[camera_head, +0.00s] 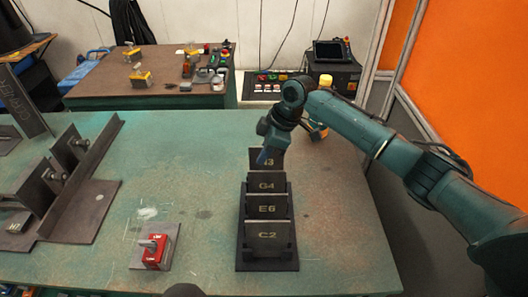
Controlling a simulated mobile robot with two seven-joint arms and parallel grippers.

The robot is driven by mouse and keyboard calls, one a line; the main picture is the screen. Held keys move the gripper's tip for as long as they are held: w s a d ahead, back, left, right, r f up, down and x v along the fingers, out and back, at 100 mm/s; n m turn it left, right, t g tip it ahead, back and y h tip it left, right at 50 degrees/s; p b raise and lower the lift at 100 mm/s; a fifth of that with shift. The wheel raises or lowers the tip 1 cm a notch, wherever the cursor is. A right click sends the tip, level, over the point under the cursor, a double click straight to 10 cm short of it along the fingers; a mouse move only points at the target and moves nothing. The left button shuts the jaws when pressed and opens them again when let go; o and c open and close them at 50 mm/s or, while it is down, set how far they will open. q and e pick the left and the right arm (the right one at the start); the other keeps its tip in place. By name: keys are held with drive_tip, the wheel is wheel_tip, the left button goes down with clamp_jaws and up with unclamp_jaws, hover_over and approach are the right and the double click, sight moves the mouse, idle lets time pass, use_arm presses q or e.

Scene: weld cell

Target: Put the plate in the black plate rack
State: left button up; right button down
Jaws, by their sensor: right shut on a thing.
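The black plate rack (241,255) stands on the green table, with dark plates marked C2 (267,250), E6 (266,221) and G4 (266,196) upright in it, one behind another. Behind G4 is another dark plate (275,165), its mark partly covered and ending in 3. My left gripper is not in view.
A red-topped clamp or switch block (156,252) stands left of the rack. Dark angled steel fixtures (75,195) fill the table's left side. The green table (340,240) is clear right of the rack. A brown bench (150,95) with tools stands behind.

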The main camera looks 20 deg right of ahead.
drive_tip(key=shift+f, duration=0.5)
idle(0.8)
drive_tip(key=c, duration=1.5)
unclamp_jaws()
drive_tip(key=b+v, duration=0.1)
drive_tip(key=v, duration=1.2)
drive_tip(key=shift+s, duration=0.1)
drive_tip(key=shift+s+f, duration=0.1)
